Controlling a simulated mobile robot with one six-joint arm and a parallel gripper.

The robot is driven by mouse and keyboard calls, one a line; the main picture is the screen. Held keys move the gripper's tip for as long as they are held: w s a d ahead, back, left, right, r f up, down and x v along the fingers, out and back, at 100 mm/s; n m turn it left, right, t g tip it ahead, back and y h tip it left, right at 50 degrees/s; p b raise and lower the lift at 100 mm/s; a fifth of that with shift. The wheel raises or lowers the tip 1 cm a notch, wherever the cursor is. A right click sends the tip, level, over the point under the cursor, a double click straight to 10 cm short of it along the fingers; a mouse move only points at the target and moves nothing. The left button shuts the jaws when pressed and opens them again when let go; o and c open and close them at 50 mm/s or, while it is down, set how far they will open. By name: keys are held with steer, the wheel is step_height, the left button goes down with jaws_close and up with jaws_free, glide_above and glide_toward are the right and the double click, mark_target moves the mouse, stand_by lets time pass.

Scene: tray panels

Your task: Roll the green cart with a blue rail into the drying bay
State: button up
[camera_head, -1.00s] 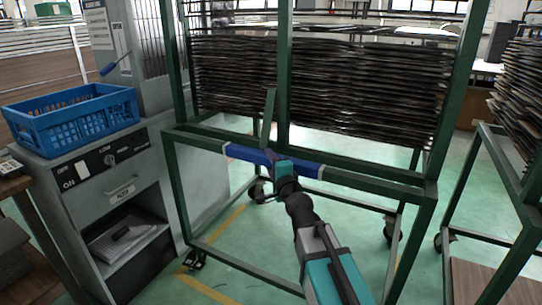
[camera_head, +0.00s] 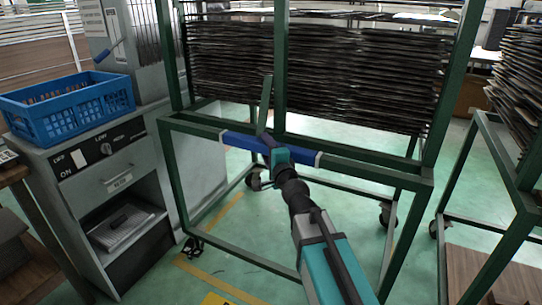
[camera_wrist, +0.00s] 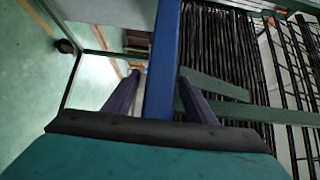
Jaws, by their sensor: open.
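The green cart (camera_head: 400,180) stands upright in front of me, its upper part filled with dark stacked trays. Its blue rail (camera_head: 302,157) lies along the front crossbar; the rail also runs up the middle of the wrist view (camera_wrist: 163,60). My gripper (camera_head: 268,141) is at the rail's middle. In the wrist view my gripper (camera_wrist: 159,75) is open, one finger on each side of the rail, with gaps showing. The fingers' contact with the rail is not visible. No drying bay can be made out for certain.
A grey cabinet (camera_head: 135,185) with a blue basket (camera_head: 70,112) stands close on the left. Another green rack (camera_head: 490,130) stands on the right. Yellow lines (camera_head: 222,212) and a yellow patch (camera_head: 215,299) mark the green floor. The cart has dark casters (camera_head: 388,214).

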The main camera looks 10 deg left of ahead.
steer(key=b+v, duration=0.6)
steer(key=b, duration=0.1)
steer(key=shift+f, duration=0.15)
stand_by(0.6)
steer(key=shift+s+b, duration=0.25)
steer(key=shift+b, duration=0.8)
steer(key=b, duration=0.3)
steer(key=shift+s+b, duration=0.3)
steer(key=shift+s, duration=0.05)
steer(key=b+v, duration=0.1)
steer(key=b, duration=0.4)
steer(key=shift+s+d, duration=0.2)
steer(key=shift+d, duration=0.1)
steer(key=shift+b+v, duration=1.55)
steer(key=shift+b, duration=0.3)
